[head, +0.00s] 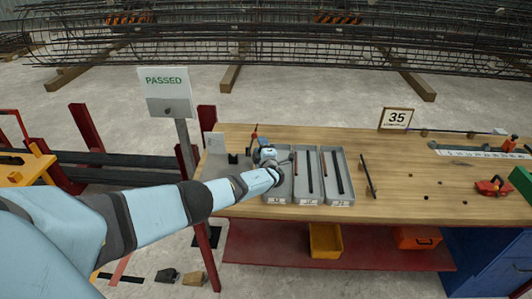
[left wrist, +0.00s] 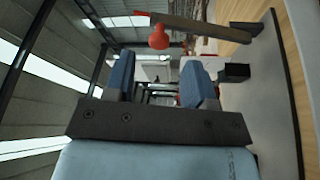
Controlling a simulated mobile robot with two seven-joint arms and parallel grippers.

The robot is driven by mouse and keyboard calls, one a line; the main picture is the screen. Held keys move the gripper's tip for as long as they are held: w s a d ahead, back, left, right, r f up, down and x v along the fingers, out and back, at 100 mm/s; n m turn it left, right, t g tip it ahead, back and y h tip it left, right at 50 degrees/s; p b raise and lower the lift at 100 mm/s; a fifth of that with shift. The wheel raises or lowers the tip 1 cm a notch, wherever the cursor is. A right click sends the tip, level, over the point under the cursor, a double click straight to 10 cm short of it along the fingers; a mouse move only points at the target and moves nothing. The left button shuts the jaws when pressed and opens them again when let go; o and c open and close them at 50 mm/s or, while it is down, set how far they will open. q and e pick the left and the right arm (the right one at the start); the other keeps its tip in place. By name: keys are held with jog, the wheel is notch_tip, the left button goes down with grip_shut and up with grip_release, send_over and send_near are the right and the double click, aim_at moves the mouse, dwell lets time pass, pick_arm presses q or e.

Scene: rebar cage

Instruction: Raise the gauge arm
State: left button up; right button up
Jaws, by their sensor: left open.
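A dark bar with a round red knob, which looks like the gauge arm (left wrist: 205,27), shows at the top of the left wrist view; the knob (left wrist: 159,37) is just beyond my fingertips. In the head view a small upright red part (head: 254,134) shows beside my gripper at the table's left end. My left gripper (left wrist: 160,68) is open, with nothing between its blue fingers. In the head view the left gripper (head: 264,153) is over the left end of the table and partly hides the gauge. My right gripper is not in view.
Grey trays (head: 308,196) with dark bars stand on the wooden table (head: 400,170) right of my gripper. A black block (head: 233,158) and a grey plate (head: 214,143) are to its left. A PASSED sign (head: 166,92) stands on a post behind my arm. The table's middle is mostly clear.

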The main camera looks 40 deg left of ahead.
pick_arm(q)
jog(key=r+p+v, duration=0.1)
jog(key=v, duration=0.7)
jog(key=shift+d+f, duration=0.15)
jog(key=shift+f, duration=0.3)
jog(key=shift+s, duration=0.15)
